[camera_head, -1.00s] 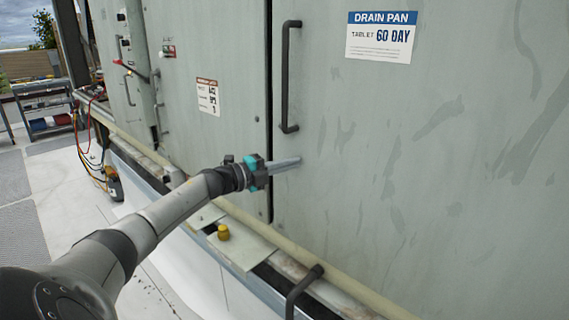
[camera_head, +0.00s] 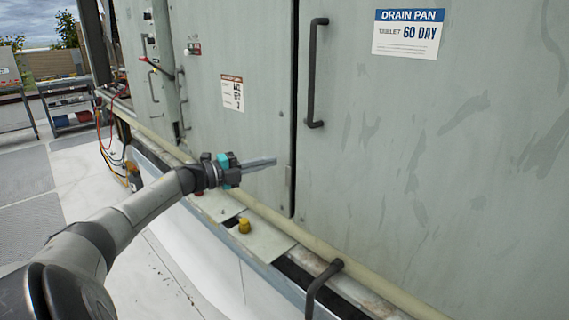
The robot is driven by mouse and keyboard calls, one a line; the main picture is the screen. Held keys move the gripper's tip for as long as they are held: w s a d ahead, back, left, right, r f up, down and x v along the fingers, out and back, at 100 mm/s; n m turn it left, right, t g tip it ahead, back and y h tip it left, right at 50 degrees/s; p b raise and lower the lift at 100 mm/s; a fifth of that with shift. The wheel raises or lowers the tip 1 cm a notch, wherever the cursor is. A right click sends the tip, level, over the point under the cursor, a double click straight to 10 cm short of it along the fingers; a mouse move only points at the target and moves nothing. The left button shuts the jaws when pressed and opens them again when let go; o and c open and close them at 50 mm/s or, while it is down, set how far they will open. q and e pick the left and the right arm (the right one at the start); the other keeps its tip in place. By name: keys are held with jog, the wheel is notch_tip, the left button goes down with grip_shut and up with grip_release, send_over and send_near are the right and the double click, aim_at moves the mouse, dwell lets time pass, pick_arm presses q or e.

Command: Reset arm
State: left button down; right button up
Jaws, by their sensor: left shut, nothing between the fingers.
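My left arm reaches in from the lower left. Its gripper (camera_head: 262,163) is shut and empty, with its fingers pointing right. It is in front of the grey-green cooler cabinet (camera_head: 420,200), near the seam between two panels and below the level of the black door handle (camera_head: 313,75). I cannot tell how far the fingertips are from the panel. My right gripper is not in view.
A pale pipe (camera_head: 340,262) runs along the cabinet's foot, beside a yellow cap (camera_head: 244,225) on a ledge. A dark curved handle (camera_head: 322,285) stands at the bottom. A shelf cart (camera_head: 70,105) stands far left.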

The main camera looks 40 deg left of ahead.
pick_arm(q)
jog(key=s+f+n+g+y, duration=0.1)
jog(key=s+f+n+y, duration=0.2)
jog(key=f, duration=0.8)
jog(key=s+f+n+g+y, duration=0.1)
jog(key=f+n+y, duration=0.35)
jog(key=f, duration=0.75)
jog(key=s+d+f+n+g, duration=0.2)
jog(key=s+d+f+n, duration=0.15)
jog(key=f, duration=0.45)
jog(key=s+d+f+n+g, duration=0.2)
jog(key=s+f, duration=0.3)
jog(key=f, duration=0.3)
jog(key=s+d+f+n+g, duration=0.4)
jog(key=s+d+f+g, duration=0.1)
jog(key=s+d+f, duration=0.95)
jog(key=s+d+f+n+g+h, duration=0.1)
jog(key=s+d+f+g, duration=0.1)
jog(key=s+d, duration=0.4)
jog(key=s+d+f+n+g+h, duration=0.1)
jog(key=s+d+f+g, duration=0.2)
jog(key=s+d, duration=0.4)
jog(key=s+f, duration=0.1)
jog(key=s, duration=0.4)
jog(key=shift+d, duration=0.25)
jog(key=shift+s+f, duration=0.1)
jog(key=shift+s, duration=0.05)
